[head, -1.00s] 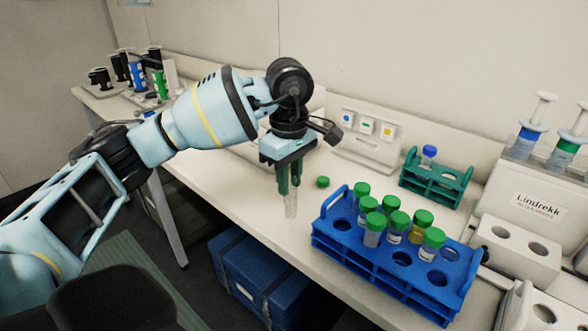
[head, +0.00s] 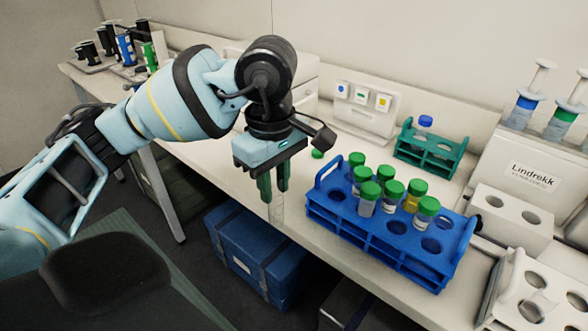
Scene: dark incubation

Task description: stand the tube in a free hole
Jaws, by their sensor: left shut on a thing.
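My left gripper (head: 272,190) points down over the bench's front edge, to the left of the blue rack. It is shut on a clear, uncapped tube (head: 277,209), which hangs upright below the green fingers. The blue rack (head: 375,245) stands on the bench and holds several green-capped tubes (head: 367,197). Open holes show in its front row, at the middle (head: 393,228) and right (head: 431,245), and at the left end. The right gripper is not in view.
A green rack (head: 428,160) with a blue-capped tube (head: 425,123) stands behind. A loose green cap (head: 317,154) lies on the bench (head: 215,153). White holed blocks (head: 511,222) and the Lindrekk box (head: 535,178) are at the right. A blue crate (head: 258,258) is on the floor.

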